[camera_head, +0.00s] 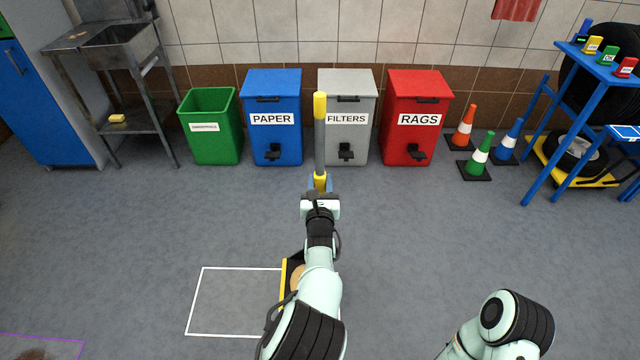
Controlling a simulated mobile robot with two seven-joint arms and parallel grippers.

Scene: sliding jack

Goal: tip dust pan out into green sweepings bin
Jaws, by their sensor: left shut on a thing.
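The green sweepings bin (211,138) stands open-topped by the back wall, left of the blue bin. My left gripper (320,196) is shut on the dust pan's long grey handle (320,145), which has a yellow top end and rises in the picture above the gripper. A black pan with a yellow edge (285,285) shows partly beside my left forearm, with tan stuff in it. The arm hides the rest, and I cannot tell whether the pan touches the floor. The bin is well ahead and left of the gripper. My right arm shows at bottom right, its gripper out of view.
Blue PAPER (272,95), grey FILTERS (355,90) and red RAGS (418,95) bins stand lidded right of the green one. Cones (480,155) and a blue stand (560,140) are at right, a metal sink (115,40) at left. The floor between is clear, with a white outline (193,300).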

